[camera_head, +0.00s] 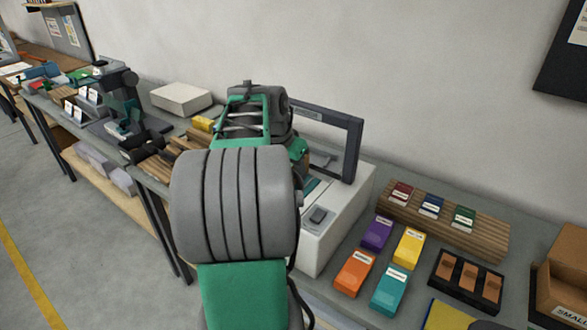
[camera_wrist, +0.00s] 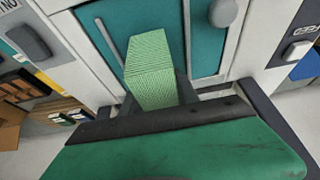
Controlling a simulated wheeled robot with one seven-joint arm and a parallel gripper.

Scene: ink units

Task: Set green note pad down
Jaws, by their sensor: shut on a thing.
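The green note pad (camera_wrist: 152,78) is a light green ribbed block in the wrist view. My gripper (camera_wrist: 156,98) is shut on it, with dark fingers at its sides. The pad is over the teal bed (camera_wrist: 205,50) of a white machine; I cannot tell whether it touches the bed. In the head view, my arm hides the gripper and the pad. The white machine (camera_head: 345,222) with a grey upright frame (camera_head: 354,150) shows behind and right of my arm there.
Purple (camera_head: 377,233), yellow, orange and teal boxes lie right of the machine. Behind them is a slatted wooden rack (camera_head: 470,236) with small blocks. A black tray (camera_head: 467,281) and a cardboard bin (camera_head: 562,270) stand far right. A pale box (camera_head: 181,98) and a dark device (camera_head: 122,105) stand left.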

